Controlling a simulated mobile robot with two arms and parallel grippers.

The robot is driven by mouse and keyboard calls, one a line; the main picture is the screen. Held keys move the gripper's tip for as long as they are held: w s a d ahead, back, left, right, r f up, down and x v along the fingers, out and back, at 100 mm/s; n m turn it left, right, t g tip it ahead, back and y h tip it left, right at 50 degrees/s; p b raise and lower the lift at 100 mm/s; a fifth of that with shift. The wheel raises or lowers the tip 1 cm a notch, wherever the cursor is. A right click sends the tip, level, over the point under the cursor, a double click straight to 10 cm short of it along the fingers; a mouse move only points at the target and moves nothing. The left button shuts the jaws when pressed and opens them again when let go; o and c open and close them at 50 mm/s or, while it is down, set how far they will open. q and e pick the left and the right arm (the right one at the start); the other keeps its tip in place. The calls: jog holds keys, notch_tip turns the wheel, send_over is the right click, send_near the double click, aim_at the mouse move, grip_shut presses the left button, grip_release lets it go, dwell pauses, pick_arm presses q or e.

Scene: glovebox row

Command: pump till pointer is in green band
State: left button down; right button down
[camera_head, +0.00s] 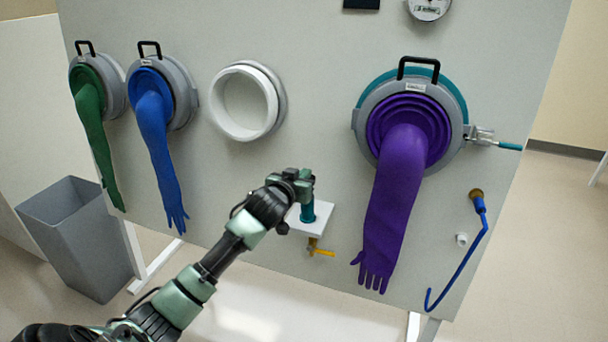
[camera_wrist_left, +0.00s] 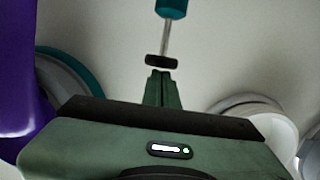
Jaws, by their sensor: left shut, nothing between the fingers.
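The pump is a teal barrel (camera_head: 308,211) on a small white shelf (camera_head: 294,219) on the panel. In the left wrist view the teal barrel (camera_wrist_left: 171,7) has a metal rod ending in a black crossbar handle (camera_wrist_left: 161,61). My left gripper (camera_head: 306,177) is at the top of the pump and hides the handle in the head view. Its fingers (camera_wrist_left: 161,80) are shut and empty, close to the handle; I cannot tell if they touch it. The round gauge (camera_head: 429,9) is cut off by the top edge; its pointer and green band are not readable. My right gripper is not in view.
A yellow lever (camera_head: 321,249) sits below the shelf. A purple glove (camera_head: 399,190) hangs right of the pump, and an open white port (camera_head: 244,104) is up left. Blue (camera_head: 157,140) and green (camera_head: 91,130) gloves hang farther left. A blue hose (camera_head: 465,260) hangs at right. A grey bin (camera_head: 78,235) stands at left.

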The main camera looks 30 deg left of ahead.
pick_arm(q)
notch_tip(320, 180, down, 5)
jog(key=shift+r+b, duration=0.1)
jog(key=shift+b, duration=1.1)
jog(key=shift+s, duration=0.1)
